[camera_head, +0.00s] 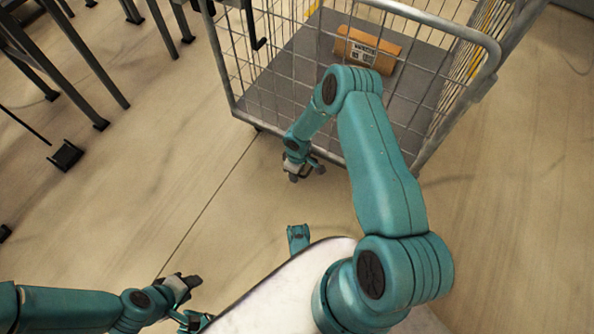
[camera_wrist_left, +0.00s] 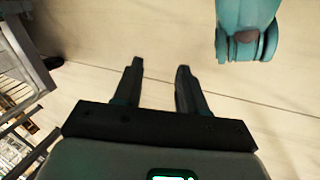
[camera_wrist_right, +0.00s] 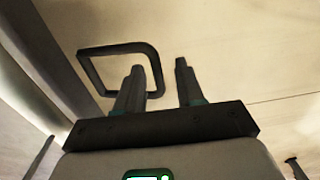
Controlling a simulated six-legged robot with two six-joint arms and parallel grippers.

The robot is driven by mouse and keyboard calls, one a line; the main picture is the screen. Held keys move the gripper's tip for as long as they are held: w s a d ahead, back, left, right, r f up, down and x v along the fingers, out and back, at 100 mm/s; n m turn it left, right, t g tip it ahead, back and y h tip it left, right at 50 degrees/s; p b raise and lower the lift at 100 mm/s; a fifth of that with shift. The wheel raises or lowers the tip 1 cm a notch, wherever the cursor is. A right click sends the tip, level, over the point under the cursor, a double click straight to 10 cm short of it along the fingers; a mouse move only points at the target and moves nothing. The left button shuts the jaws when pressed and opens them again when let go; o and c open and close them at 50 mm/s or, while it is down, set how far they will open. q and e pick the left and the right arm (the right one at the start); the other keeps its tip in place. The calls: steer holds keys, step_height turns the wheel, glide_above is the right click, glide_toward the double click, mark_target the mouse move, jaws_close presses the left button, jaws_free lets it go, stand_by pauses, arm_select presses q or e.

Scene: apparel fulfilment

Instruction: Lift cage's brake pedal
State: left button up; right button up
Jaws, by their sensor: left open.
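The wire roll cage (camera_head: 345,95) stands at the top of the head view, with a grey base. In the right wrist view, its brake pedal (camera_wrist_right: 117,48) appears as a dark rectangular loop. My right gripper (camera_head: 305,172) is low by the cage's near bottom edge. Its fingers (camera_wrist_right: 159,64) are apart; the left finger overlaps the loop, and one side bar appears between the fingertips. I cannot tell whether they touch it. The pedal is not clear in the head view. My left gripper (camera_head: 192,300) is open and empty at lower left, away from the cage; its fingers (camera_wrist_left: 160,66) are apart.
An orange-brown package (camera_head: 367,48) with a label lies inside the cage. Dark metal legs (camera_head: 75,55) of racks or tables stand at upper left. The floor (camera_head: 190,170) between them and the cage is clear.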

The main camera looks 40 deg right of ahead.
arm_select(q)
step_height(320, 180, up, 6)
steer(key=s+d+p, duration=0.1)
steer(key=s+p, duration=0.1)
steer(key=p, duration=0.4)
steer(key=shift+g+p, duration=0.3)
steer(key=shift+g, duration=0.1)
arm_select(e)
step_height(320, 180, up, 16)
steer(key=shift+w+d+r, duration=0.15)
steer(key=shift+d, duration=0.15)
arm_select(q)
steer(key=shift+s+r, duration=0.1)
